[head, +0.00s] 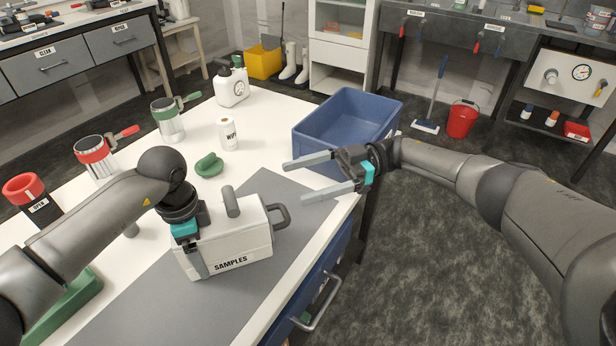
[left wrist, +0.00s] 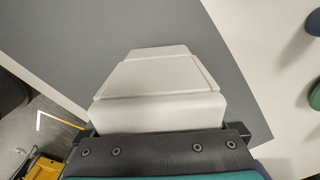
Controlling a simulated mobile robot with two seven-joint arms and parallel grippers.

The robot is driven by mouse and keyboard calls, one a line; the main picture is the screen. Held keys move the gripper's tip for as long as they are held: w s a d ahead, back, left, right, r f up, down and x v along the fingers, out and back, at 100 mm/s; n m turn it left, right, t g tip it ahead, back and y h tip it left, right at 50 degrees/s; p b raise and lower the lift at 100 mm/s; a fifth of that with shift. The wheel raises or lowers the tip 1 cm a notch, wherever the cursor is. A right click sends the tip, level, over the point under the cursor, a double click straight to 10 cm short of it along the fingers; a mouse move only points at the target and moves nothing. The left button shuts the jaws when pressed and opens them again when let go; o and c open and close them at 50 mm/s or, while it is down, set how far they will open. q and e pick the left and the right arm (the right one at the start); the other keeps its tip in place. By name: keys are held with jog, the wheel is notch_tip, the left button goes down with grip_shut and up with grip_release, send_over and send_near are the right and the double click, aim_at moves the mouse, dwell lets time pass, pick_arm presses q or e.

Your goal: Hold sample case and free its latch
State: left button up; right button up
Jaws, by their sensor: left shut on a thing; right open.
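The white sample case (head: 235,253), lettered "SAMPLES", stands on the grey mat (head: 120,305) near the bench's front edge. A grey cylinder (head: 231,203) sticks up from its top and a dark loop handle (head: 281,216) is at its right end; I cannot tell which part is the latch. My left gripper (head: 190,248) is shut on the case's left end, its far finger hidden. In the left wrist view the pale case (left wrist: 160,80) fills the middle beyond the gripper (left wrist: 157,145). My right gripper (head: 312,178) is open and empty, right of and above the case, pointing left.
A blue bin (head: 345,125) stands behind my right gripper. A green knob-like piece (head: 209,165), a white "WIPE" bottle (head: 228,133), a white jug (head: 231,85) and green- and red-handled containers (head: 168,120) (head: 95,158) stand behind the case. A green tray (head: 65,312) lies at left.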

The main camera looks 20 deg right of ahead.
dwell(0.4)
pick_arm(q)
jog(key=o, duration=1.5)
jog(key=shift+c, duration=0.2)
jog(key=shift+r, duration=0.1)
